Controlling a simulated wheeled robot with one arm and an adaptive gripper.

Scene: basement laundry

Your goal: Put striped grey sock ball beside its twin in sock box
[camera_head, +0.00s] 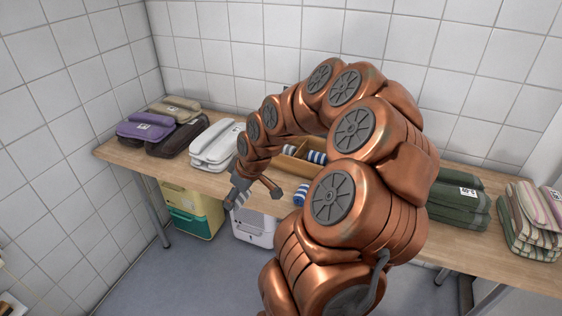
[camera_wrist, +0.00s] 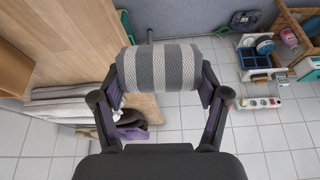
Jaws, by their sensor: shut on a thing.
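The striped grey and white sock ball (camera_wrist: 160,68) is held between the two fingers of my gripper (camera_wrist: 161,82) in the wrist view. In the head view my gripper (camera_head: 238,194) is in front of the table's front edge, left of the sock box, with the sock ball mostly hidden there. The wooden sock box (camera_head: 290,163) stands on the table, partly hidden behind my arm. A blue and white striped sock ball (camera_head: 317,157) shows inside it. Another blue and white striped ball (camera_head: 301,195) shows near the table's front edge.
On the wooden table (camera_head: 130,158), folded purple and brown cloths (camera_head: 146,128) and a white folded pile (camera_head: 215,145) lie left of the box. Green folded cloths (camera_head: 458,200) and striped ones (camera_head: 535,220) lie right. Bins (camera_head: 190,212) stand below.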

